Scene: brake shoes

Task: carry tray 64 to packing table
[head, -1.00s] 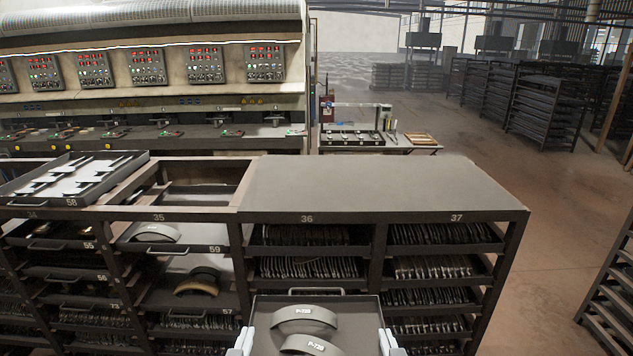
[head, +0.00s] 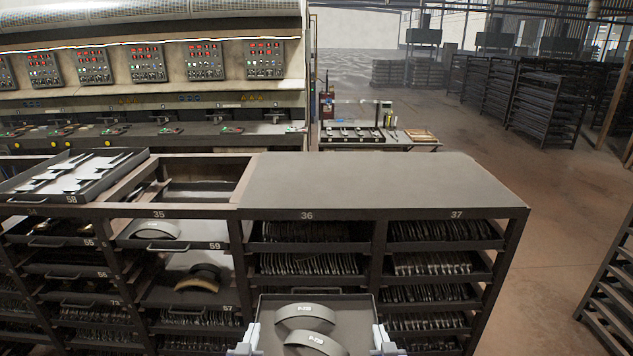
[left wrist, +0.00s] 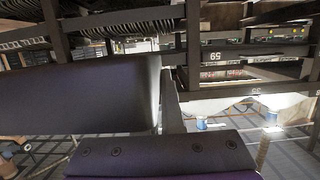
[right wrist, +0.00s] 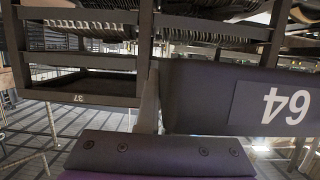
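Tray 64 (head: 350,303) is a dark shallow tray with a front handle, at the bottom middle of the head view. Its label 64 (right wrist: 285,104) shows upside down in the right wrist view. Curved brake shoes (head: 304,315) lie in it. My left gripper (head: 248,338) is at its left side and my right gripper (head: 384,338) at its right side. Both look shut on its side walls; the fingertips are partly hidden. The tray's wall (left wrist: 80,95) also fills the left wrist view. A small table (head: 395,147) with parts on it stands beyond the rack.
A rack (head: 375,180) with a bare flat top stands right in front of the tray, its shelves full of brake shoes. Tray 58 (head: 125,165) lies on top at left. Another rack (head: 610,310) stands at right. Floor (head: 540,215) between them is clear.

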